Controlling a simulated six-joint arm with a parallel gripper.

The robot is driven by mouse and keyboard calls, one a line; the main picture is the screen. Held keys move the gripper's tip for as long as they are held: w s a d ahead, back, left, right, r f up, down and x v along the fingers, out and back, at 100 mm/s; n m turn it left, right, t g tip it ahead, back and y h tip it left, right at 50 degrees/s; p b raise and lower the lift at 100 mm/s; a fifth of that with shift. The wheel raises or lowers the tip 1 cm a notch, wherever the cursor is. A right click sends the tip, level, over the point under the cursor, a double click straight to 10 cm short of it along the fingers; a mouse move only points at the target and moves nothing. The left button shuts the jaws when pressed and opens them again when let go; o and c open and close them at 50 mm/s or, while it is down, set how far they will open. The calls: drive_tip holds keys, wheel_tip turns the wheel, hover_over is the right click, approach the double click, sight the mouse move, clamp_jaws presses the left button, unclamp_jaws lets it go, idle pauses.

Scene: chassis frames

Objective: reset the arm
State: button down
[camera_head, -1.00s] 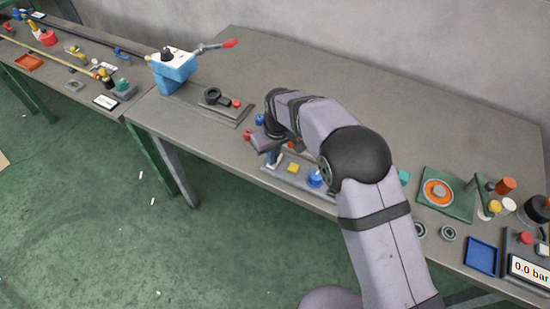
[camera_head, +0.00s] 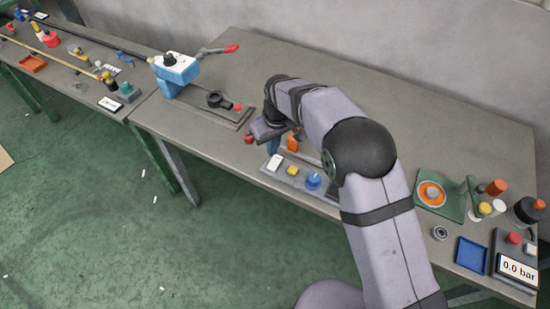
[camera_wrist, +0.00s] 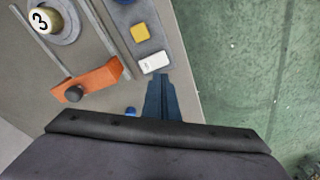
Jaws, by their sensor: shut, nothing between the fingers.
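My gripper's dark blue fingers (camera_wrist: 162,97) are closed together with nothing between them in the wrist view. They point toward the grey plate (camera_wrist: 143,50) that bears a white block (camera_wrist: 154,63) and a yellow block (camera_wrist: 140,32). In the head view my arm reaches over the bench, with its wrist bent down above the left end of this plate. The white block (camera_head: 274,162), yellow block (camera_head: 292,170) and a blue knob (camera_head: 313,181) show there in a row. The fingertips are mostly hidden in that view.
An orange bracket with a black knob (camera_wrist: 74,93) stands beside the plate. A blue vise (camera_head: 175,72) with a red-tipped lever stands at the back left. The bench's back middle is clear.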

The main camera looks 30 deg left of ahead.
drive_tip(key=shift+r, duration=0.2)
idle(0.4)
drive_tip(key=shift+m+g+h, duration=0.6)
drive_tip(key=shift+m+h, duration=0.2)
drive_tip(key=shift+m, duration=0.1)
drive_tip(key=s+d+f, duration=0.1)
drive_tip(key=d+f, duration=0.1)
drive_tip(key=s+d+f, duration=0.1)
drive_tip(key=s+f, duration=0.1)
drive_tip(key=s+d+f, duration=0.1)
drive_tip(key=d+f, duration=0.1)
drive_tip(key=shift+s+d, duration=0.35)
drive_tip(key=s+d+r+m+g, duration=0.15)
drive_tip(key=s+d, duration=0.35)
drive_tip(key=d, duration=0.5)
drive_tip(key=s+d+r+m+h, duration=0.1)
drive_tip(key=s+d+r+m, duration=0.15)
drive_tip(key=s+d, duration=0.45)
drive_tip(key=s+d+r+m+g, duration=0.1)
drive_tip(key=s+d+r, duration=0.15)
drive_tip(key=d, duration=0.95)
drive_tip(key=w+d+r+m+t+y, duration=0.1)
drive_tip(key=w+d+r+m+t, duration=0.1)
drive_tip(key=d+r+m, duration=0.3)
drive_tip(key=shift+w+d+r+t, duration=0.2)
drive_tip(key=shift+w+d+t, duration=0.15)
drive_tip(key=shift+w+d, duration=0.8)
drive_tip(key=shift+s+d, duration=0.25)
